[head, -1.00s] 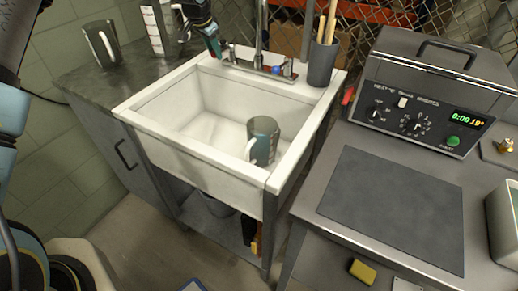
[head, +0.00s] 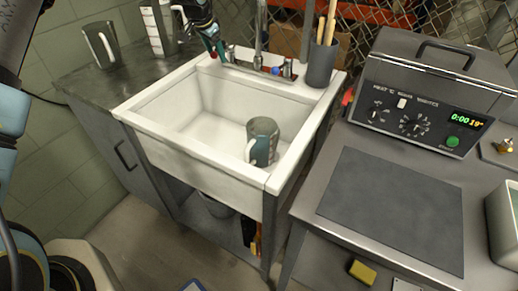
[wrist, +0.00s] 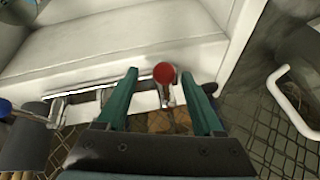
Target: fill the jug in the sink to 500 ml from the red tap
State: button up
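The grey jug (head: 262,140) with a white handle stands upright in the white sink (head: 140,112), towards its front right. I cannot read a water level in it, and no stream from the spout (head: 259,30) is visible. In the head view my gripper (head: 219,50) is at the back left of the sink, by the tap fittings. The blue tap knob (head: 276,70) is further right in the head view.
A dark jug (head: 102,43) and a marked white container (head: 156,27) stand on the left counter (head: 85,75). A dark holder (head: 322,62) with wooden sticks stands at the sink's back right corner. A bench with a control unit (head: 425,95) is on the right.

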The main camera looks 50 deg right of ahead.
jog(key=shift+w+a+r, duration=0.1)
jog(key=w+d+r+p+v, duration=0.1)
jog(key=d+v, duration=0.1)
jog(key=v, duration=1.4)
jog(key=shift+p, duration=0.35)
